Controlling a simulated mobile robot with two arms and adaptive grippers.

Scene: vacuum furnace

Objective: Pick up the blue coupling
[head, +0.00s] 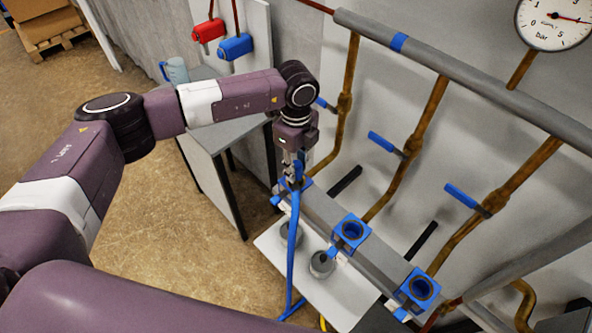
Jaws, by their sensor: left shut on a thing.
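My left gripper (293,163) reaches down from its wrist over the left end of the grey rail. It is shut on the blue coupling (296,180), which is largely hidden by the fingers. A blue hose (292,245) hangs down below it. A blue holder sits around this spot on the rail; I cannot tell whether the coupling is still seated in it. My right gripper is not in view.
Two blue square holders (350,232) (418,289) sit further right along the rail. Copper pipes with blue lever valves (381,141) and a gauge (553,22) stand behind. A grey table with a blue jug (176,71) is left. A white shelf (345,304) lies below.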

